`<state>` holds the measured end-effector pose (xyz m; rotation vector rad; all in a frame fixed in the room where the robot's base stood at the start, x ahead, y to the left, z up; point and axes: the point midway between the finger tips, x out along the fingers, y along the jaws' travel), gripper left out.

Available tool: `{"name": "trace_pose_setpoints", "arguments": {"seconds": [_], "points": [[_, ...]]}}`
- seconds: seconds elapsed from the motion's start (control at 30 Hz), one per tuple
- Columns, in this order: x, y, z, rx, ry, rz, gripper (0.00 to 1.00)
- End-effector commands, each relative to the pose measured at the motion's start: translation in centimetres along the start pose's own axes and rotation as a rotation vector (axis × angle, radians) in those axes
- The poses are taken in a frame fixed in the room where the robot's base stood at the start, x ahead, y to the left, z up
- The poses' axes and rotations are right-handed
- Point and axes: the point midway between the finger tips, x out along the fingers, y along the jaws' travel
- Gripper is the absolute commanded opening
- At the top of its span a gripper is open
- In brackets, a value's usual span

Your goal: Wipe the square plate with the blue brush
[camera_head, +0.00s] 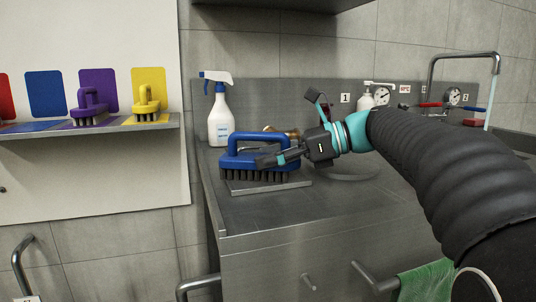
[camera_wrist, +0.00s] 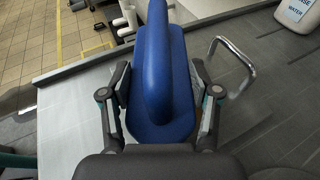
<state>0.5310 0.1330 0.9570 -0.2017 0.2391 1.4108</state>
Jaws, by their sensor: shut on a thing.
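The blue brush (camera_head: 245,138) is in my gripper (camera_head: 270,159), with its dark bristles facing down. It lies level over the square plate (camera_head: 296,185), a thin grey metal piece on the steel counter. The bristle tips are at or just above the plate; I cannot tell whether they touch. In the wrist view the blue brush (camera_wrist: 155,60) lies between the two fingers of my gripper (camera_wrist: 160,92), which close on its sides. The brush hides most of the plate.
A white spray bottle (camera_head: 220,121) stands behind the brush near the counter's left edge. A tap (camera_head: 462,56), gauges and a soap pump (camera_head: 366,99) are at the back right. A shelf (camera_head: 95,126) at left holds purple and yellow brushes. The front counter is clear.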

Motion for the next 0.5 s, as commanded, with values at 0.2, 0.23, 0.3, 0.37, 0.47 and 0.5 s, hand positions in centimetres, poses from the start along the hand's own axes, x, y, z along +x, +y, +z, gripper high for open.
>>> {"name": "trace_pose_setpoints", "arguments": {"seconds": [0.2, 0.23, 0.3, 0.37, 0.47, 0.5], "points": [[-0.7, 1.6, -0.4, 0.000, 0.001, -0.001, 0.00], [-0.8, 1.8, -0.4, 0.000, 0.001, -0.001, 0.00], [-0.9, 2.2, -0.6, 0.002, 0.001, 0.000, 0.00], [-1.1, 2.6, -0.7, 0.001, 0.002, 0.001, 0.00], [-1.2, 3.0, -0.8, 0.003, 0.002, 0.001, 0.00], [-1.2, 3.0, -0.9, 0.004, 0.002, 0.002, 0.00]]}}
